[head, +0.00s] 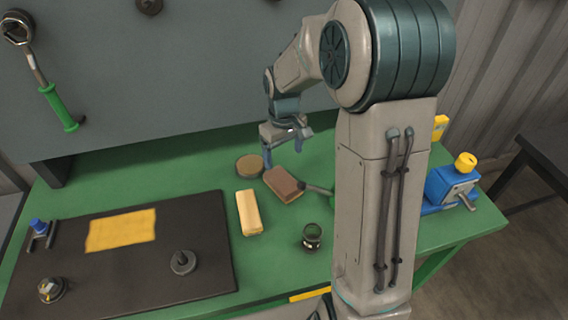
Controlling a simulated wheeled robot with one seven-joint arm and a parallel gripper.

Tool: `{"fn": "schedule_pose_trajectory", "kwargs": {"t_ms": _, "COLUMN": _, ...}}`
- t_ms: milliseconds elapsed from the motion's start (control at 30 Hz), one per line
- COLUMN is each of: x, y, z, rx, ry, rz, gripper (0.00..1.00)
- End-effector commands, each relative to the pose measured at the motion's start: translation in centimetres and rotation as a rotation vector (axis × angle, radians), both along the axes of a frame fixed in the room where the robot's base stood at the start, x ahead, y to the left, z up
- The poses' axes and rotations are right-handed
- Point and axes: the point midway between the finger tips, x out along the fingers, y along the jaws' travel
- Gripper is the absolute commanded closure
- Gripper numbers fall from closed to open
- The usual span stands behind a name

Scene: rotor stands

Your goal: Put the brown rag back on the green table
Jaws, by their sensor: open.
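The brown rag (284,185) looks like a folded brown block and lies on the green table (205,167), near the middle. My gripper (283,157) is open and empty just above and behind the brown rag, with its fingers pointing down. I see a gap between the fingers and the rag in the picture, but I cannot tell the exact height. My arm hides part of the table to the right of the rag.
A cream folded block (249,212), a round tin (249,165) and a small dark jar (312,237) stand close to the rag. A dark mat (190,215) bears a yellow cloth (121,230) and small parts. A blue device (452,185) stands at the right edge.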

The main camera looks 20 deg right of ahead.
Motion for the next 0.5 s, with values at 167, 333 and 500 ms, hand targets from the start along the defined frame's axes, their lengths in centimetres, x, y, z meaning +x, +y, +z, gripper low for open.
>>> {"fn": "schedule_pose_trajectory", "kwargs": {"t_ms": 167, "x": -1.0, "y": 0.0, "z": 1.8, "rx": -0.007, "ry": -0.017, "rz": -0.016, "gripper": 0.21}}
{"fn": "schedule_pose_trajectory", "kwargs": {"t_ms": 333, "x": -4.5, "y": 0.1, "z": 5.2, "rx": -0.022, "ry": -0.075, "rz": -0.082, "gripper": 0.21}}
{"fn": "schedule_pose_trajectory", "kwargs": {"t_ms": 500, "x": -9.2, "y": 0.1, "z": 8.2, "rx": -0.023, "ry": -0.145, "rz": -0.167, "gripper": 0.21}}
